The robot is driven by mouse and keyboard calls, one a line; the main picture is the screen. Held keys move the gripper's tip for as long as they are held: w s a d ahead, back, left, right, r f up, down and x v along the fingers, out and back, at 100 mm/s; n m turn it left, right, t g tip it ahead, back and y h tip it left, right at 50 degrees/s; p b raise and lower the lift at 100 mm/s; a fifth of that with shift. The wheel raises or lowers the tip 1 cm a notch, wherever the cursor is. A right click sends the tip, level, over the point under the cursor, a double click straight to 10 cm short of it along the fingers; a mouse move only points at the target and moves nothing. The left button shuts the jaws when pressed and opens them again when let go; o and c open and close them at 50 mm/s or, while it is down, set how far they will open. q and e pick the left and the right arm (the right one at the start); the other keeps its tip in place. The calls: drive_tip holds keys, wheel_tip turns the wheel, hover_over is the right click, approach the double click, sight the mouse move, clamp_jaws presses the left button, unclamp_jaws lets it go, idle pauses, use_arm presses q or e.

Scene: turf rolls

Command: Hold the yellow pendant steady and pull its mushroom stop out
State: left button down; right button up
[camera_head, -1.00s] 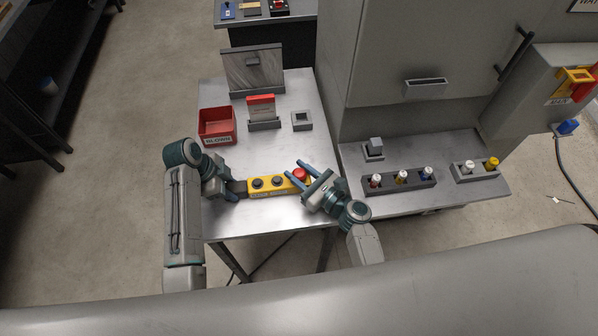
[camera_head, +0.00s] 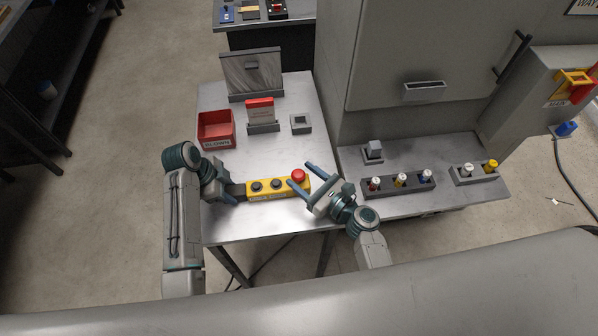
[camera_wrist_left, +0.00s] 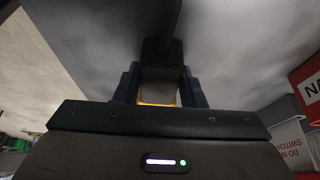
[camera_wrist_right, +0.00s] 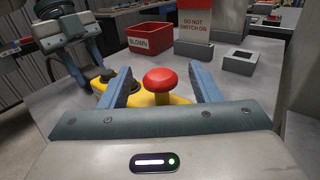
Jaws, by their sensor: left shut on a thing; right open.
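The yellow pendant (camera_head: 270,187) lies on the metal table with two dark buttons and a red mushroom stop (camera_head: 298,175) at its right end. My left gripper (camera_head: 236,190) is shut on the pendant's left end; in the left wrist view a yellow edge (camera_wrist_left: 157,103) shows between its fingers. My right gripper (camera_head: 300,178) is open at the pendant's right end. In the right wrist view the red mushroom stop (camera_wrist_right: 160,80) stands on its stem between the open fingers (camera_wrist_right: 163,85), with visible gaps on both sides.
A red bin (camera_head: 216,144) marked BLOWN, a red-and-white card in a holder (camera_head: 262,126) and a grey square socket (camera_head: 301,123) stand farther back on the table. To the right, a bench holds a fuse row (camera_head: 398,189). The table's front is clear.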

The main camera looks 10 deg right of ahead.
use_arm(q)
drive_tip(key=shift+s+f, duration=0.1)
use_arm(e)
drive_tip(key=v, duration=1)
use_arm(q)
drive_tip(key=c, duration=0.8)
unclamp_jaws()
drive_tip(key=shift+c, duration=0.2)
use_arm(e)
drive_tip(key=shift+w+a, duration=0.1)
